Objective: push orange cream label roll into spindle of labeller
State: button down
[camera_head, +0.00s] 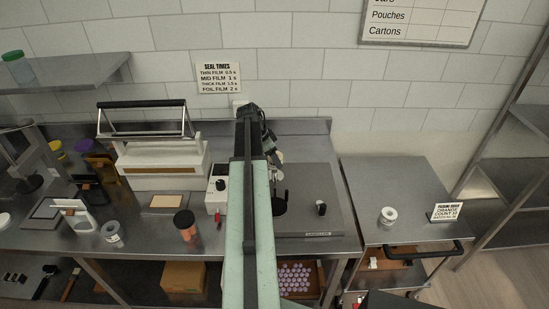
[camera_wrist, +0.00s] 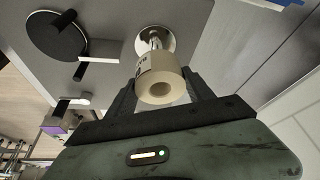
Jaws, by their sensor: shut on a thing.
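My gripper (camera_wrist: 159,80) is shut on a cream label roll (camera_wrist: 160,88) in the wrist view, one finger on each side. The roll's open bore faces the camera, and some dark print shows on its side. Beyond the roll stands a metal spindle (camera_wrist: 154,38) on a pale round disc; the roll hides part of it. I cannot tell whether the roll touches the spindle or is on it. In the head view the labeller plate (camera_head: 317,235) lies on the bench right of my arm. My arm hides the held roll and spindle there.
A black disc (camera_wrist: 57,35) stands beside the spindle. A white control box (camera_head: 217,188) is left of my arm. A further roll (camera_head: 112,232) is on the left bench.

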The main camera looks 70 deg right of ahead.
aim_at(274, 168)
jog(key=shift+f+b, duration=2.9)
jog(key=shift+f, duration=0.15)
jog(key=shift+c, duration=1.5)
grip_release()
jog(key=p+v, duration=0.7)
jog(key=shift+r, duration=0.2)
jog(key=shift+w+a+r, duration=0.15)
jog(key=shift+w+r, duration=0.1)
jog(key=shift+r, duration=0.05)
jog(key=shift+f, duration=0.1)
